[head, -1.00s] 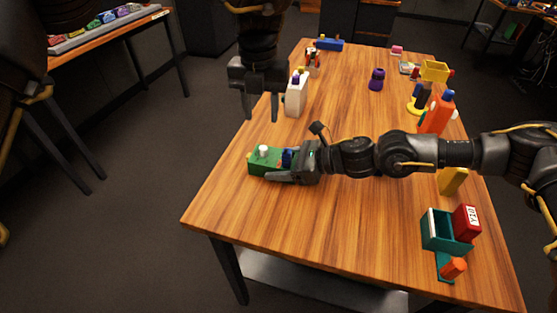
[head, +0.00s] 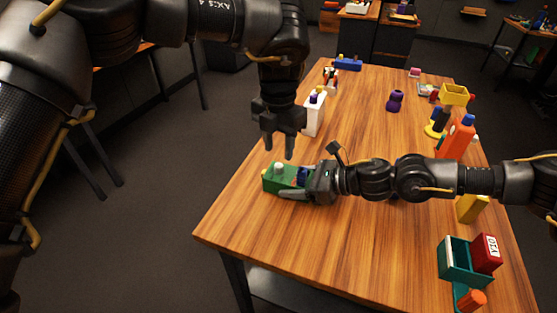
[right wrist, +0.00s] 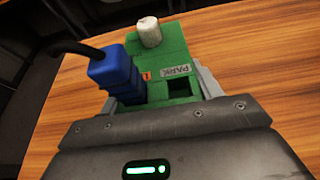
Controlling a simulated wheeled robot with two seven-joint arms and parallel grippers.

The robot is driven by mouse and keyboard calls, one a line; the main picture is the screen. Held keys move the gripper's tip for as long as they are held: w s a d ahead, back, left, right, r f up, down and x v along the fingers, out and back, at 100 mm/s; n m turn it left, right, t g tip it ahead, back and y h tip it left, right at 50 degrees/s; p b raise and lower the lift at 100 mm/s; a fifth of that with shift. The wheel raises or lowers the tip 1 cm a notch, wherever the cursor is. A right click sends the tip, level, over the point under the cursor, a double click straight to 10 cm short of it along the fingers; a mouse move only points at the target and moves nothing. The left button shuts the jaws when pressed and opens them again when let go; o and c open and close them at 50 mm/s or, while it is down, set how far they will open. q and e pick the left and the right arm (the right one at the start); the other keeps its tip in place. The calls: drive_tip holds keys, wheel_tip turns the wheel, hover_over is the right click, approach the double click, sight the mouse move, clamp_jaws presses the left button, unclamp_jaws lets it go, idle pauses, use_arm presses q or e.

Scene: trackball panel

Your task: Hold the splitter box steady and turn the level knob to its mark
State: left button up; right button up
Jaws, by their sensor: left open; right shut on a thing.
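The green splitter box (head: 270,184) lies near the left edge of the table. My right gripper (head: 290,188) is shut on it from the right. In the right wrist view the green box (right wrist: 172,62) sits between my fingers. A white level knob (right wrist: 149,31) stands on its far end and also shows in the head view (head: 279,168). A blue plug (right wrist: 116,75) with a black cable stands in the box beside a "PARK" label (right wrist: 175,71). The knob's mark cannot be made out. My left gripper (head: 280,153) is open, pointing down just above the knob, apart from it.
A white bottle (head: 314,114) stands behind the box. A purple object (head: 395,100), an orange bottle (head: 456,137) and a yellow block (head: 472,209) are farther right. A teal holder (head: 455,262) with a red box (head: 486,253) is at front right. The front middle of the table (head: 340,240) is clear.

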sight(278, 165)
use_arm(q)
wheel_tip(278, 165, down, 5)
idle(0.3)
clamp_jaws()
